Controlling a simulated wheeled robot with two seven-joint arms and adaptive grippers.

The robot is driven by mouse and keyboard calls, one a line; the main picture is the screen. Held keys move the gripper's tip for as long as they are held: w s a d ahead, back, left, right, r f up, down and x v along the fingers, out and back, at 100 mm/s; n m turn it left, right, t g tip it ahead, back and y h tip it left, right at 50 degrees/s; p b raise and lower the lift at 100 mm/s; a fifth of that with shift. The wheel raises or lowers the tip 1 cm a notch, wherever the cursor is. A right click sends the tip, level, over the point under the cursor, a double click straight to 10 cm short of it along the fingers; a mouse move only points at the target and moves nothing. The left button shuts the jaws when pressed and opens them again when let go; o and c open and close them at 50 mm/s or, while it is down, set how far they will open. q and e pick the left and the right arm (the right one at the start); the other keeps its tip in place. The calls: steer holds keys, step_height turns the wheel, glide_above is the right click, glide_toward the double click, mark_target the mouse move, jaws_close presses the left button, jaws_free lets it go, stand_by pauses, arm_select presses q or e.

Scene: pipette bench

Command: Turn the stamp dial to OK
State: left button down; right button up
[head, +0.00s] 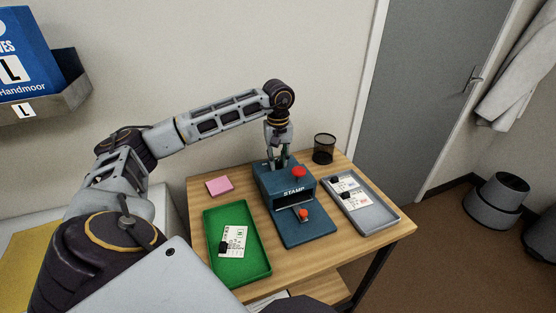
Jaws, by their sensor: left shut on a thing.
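The blue stamp machine (285,184) stands in the middle of the wooden table, with "STAMP" written on its front. A red knob (299,172) is on its top, and a small orange-red part (304,214) is low at its front. My left gripper (278,164) points down on the top of the machine, left of and behind the red knob. It is shut on the stamp dial, which the fingers hide, so its setting cannot be read. My right gripper is not in view.
A green tray (252,276) with a card stands left of the machine. A grey tray (376,223) with cards stands right. A pink note pad (219,186) lies at the back left, and a black mesh cup (324,149) stands at the back right.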

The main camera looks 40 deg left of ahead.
mark_target(278, 161)
arm_select(q)
steer(key=shift+n, duration=0.3)
steer(key=shift+n+p, duration=0.45)
steer(key=shift+n, duration=0.45)
steer(key=shift+n+p, duration=0.45)
steer(key=shift+n, duration=1.05)
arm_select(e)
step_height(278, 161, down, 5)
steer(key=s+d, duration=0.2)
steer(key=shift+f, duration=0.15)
arm_select(q)
steer(key=c, duration=1.5)
jaws_free()
steer(key=shift+r, duration=6.05)
